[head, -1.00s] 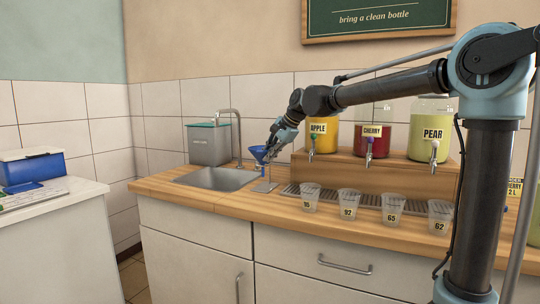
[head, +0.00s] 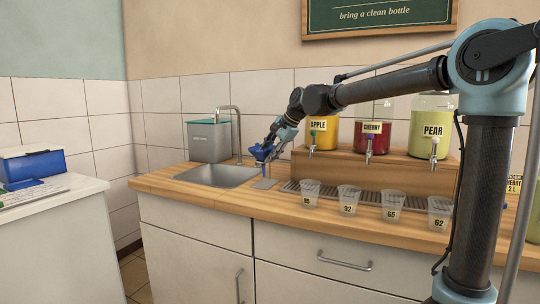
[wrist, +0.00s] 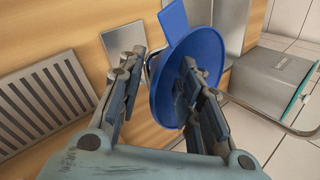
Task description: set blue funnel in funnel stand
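The blue funnel (head: 259,153) is at the funnel stand (head: 264,183), whose flat plate lies on the counter right of the sink. In the wrist view the funnel's wide bowl (wrist: 208,60) and tab face me, and part of a grey ring of the stand (wrist: 148,66) shows at its left edge. The funnel appears to sit in that ring, but its spout is hidden. My gripper (wrist: 158,68) is open, its fingers apart on either side of the funnel's near rim, the right one over the bowl. In the head view my gripper (head: 272,146) is close against the funnel.
The sink (head: 216,175) with its tap (head: 238,125) and a grey bin (head: 208,142) are to the left. Juice dispensers (head: 372,137) stand on a wooden riser to the right. Several numbered cups (head: 349,200) line the counter front by the drip grate (wrist: 45,100).

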